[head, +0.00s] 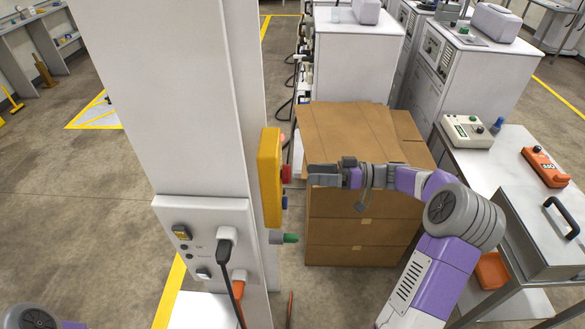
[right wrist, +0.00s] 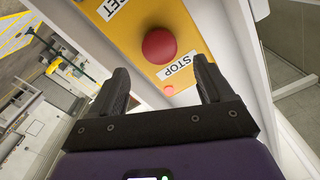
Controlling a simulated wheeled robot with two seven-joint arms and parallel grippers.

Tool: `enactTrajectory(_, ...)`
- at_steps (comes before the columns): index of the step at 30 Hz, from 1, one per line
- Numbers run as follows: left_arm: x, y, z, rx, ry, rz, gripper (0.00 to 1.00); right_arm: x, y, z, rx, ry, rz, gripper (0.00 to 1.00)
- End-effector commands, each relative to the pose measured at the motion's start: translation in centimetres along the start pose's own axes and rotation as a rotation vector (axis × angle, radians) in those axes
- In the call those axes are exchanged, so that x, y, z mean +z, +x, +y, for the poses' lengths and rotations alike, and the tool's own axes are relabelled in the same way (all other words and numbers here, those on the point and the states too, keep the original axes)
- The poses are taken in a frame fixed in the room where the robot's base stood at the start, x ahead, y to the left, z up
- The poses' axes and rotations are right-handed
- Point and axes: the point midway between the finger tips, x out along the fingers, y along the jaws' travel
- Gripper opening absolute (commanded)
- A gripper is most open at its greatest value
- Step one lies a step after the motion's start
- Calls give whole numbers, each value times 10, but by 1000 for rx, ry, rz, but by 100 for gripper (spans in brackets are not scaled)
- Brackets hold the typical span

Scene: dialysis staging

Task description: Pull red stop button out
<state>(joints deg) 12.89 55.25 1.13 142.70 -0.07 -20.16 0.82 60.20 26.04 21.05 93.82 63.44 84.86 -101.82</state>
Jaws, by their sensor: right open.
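The red stop button (head: 286,174) sticks out from the right face of a yellow box (head: 269,190) on the white column. In the right wrist view the round red stop button (right wrist: 159,46) is beyond the fingertips, roughly centred between them, beside a "STOP" label (right wrist: 177,66). My right gripper (head: 309,173) points left at the button with its fingers open and empty. In the right wrist view the gripper (right wrist: 161,66) shows a gap between its fingers and the button. My left gripper is out of view; only part of my left arm shows at bottom left.
A small red piece (right wrist: 168,90) sits below the label. Below the yellow box, a green-tipped knob (head: 290,238) sticks out from the column (head: 165,90). Cardboard boxes (head: 360,225) stand behind my right arm. A table (head: 482,170) with devices is at right.

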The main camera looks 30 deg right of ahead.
Motion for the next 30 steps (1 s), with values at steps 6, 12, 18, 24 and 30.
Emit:
enactTrajectory(6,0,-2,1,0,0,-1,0,1,38,-1,-4,5,-3,80)
enactTrajectory(12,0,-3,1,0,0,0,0,2,58,0,-1,6,-3,80)
enactTrajectory(18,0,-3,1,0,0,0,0,2,62,0,0,6,-3,80)
enactTrajectory(24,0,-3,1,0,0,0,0,2,62,0,0,7,-4,70)
enactTrajectory(30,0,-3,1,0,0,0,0,2,62,0,0,7,-4,39)
